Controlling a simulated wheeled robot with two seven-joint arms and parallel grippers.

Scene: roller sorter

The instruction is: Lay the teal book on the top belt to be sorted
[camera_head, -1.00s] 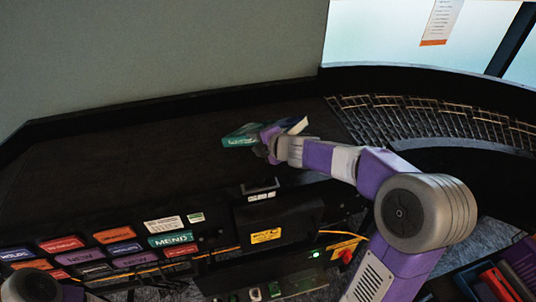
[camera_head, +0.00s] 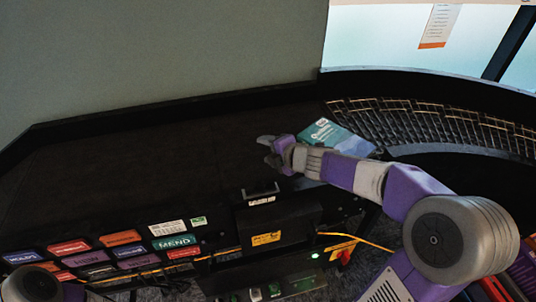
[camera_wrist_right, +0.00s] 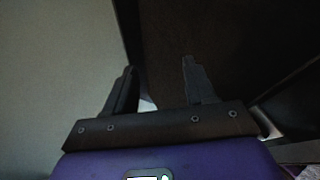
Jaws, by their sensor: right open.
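The teal book (camera_head: 333,134) lies flat, cover up, at the right end of the dark top belt (camera_head: 130,150), where the belt meets the roller track. Its lower part is partly hidden behind my right wrist. My right gripper (camera_head: 266,150) is open and empty over the belt, left of the book and apart from it. In the right wrist view the two fingers (camera_wrist_right: 157,80) stand apart with nothing between them. Of my left arm only a rounded part shows at the bottom left; its gripper is out of view.
The curved roller track (camera_head: 440,122) runs off to the right. Colored label plates, one reading MEND (camera_head: 174,241), line the front of the belt. A black box (camera_head: 279,222) with a yellow label stands at the front edge. The belt's left part is clear.

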